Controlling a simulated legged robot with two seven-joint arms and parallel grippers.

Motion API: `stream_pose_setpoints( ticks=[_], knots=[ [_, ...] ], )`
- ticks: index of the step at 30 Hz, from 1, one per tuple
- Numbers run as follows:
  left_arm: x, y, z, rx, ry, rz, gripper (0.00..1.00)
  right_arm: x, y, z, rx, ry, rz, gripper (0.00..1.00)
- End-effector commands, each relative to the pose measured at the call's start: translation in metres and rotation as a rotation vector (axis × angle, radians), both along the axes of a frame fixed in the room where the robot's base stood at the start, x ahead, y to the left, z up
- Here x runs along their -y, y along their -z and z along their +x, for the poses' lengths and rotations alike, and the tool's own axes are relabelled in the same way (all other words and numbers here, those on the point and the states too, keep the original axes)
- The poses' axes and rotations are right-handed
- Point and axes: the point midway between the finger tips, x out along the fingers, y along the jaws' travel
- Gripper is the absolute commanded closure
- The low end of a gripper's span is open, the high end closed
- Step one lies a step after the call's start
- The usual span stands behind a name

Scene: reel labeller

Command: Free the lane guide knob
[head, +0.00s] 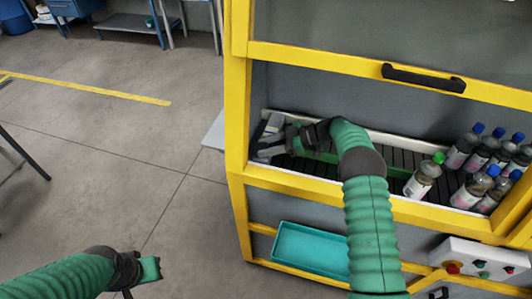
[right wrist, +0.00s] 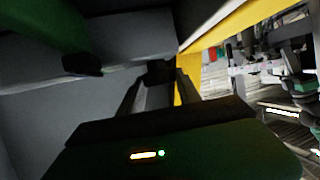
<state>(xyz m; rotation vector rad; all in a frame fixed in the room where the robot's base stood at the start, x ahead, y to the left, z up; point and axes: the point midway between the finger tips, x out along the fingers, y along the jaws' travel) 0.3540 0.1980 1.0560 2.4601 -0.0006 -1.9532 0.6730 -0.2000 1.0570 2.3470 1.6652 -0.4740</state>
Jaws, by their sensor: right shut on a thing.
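My right gripper (head: 284,141) reaches through the yellow frame to the left end of the conveyor (head: 392,170). It is shut on a small dark part, taken to be the lane guide knob, which is mostly hidden by the fingers in the head view. In the dim right wrist view a dark shape (right wrist: 160,71) shows at the fingertips. A green rail (head: 322,157), perhaps the lane guide, runs along the conveyor beneath my right wrist. My left gripper (head: 140,277) is open and empty over the floor at the lower left.
Several bottles with blue caps (head: 482,158) and one with a green cap (head: 424,176) stand at the conveyor's right. A raised guard with a black handle (head: 423,77) hangs above. A teal tray (head: 308,252) and a button box (head: 482,262) are below.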

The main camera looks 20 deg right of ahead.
Motion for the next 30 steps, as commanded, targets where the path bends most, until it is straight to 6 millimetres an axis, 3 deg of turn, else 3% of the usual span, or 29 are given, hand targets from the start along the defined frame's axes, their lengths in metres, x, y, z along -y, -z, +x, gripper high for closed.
stream_pose_setpoints(
  ticks=[4, 18, 19, 24, 30],
  knots=[
    [0.0000, 0.0092, 0.0000, 0.000, 0.000, 0.000, 1.00, 0.0010, -0.0016, 0.0026, 0.007, -0.030, 0.002, 1.00],
    [0.0000, 0.0100, 0.0001, 0.000, 0.000, 0.000, 1.00, 0.0011, -0.0060, 0.0039, 0.012, -0.041, 0.003, 1.00],
    [0.0000, 0.0100, 0.0001, 0.000, 0.000, 0.000, 1.00, 0.0011, -0.0061, 0.0040, 0.012, -0.041, 0.003, 0.59],
    [0.0000, 0.0101, 0.0001, 0.000, 0.000, 0.000, 1.00, 0.0008, -0.0045, 0.0033, 0.009, -0.043, 0.002, 0.38],
    [0.0000, 0.0104, 0.0001, 0.000, 0.000, 0.000, 1.00, 0.0004, -0.0026, 0.0026, 0.006, -0.044, 0.002, 0.38]
  ],
)
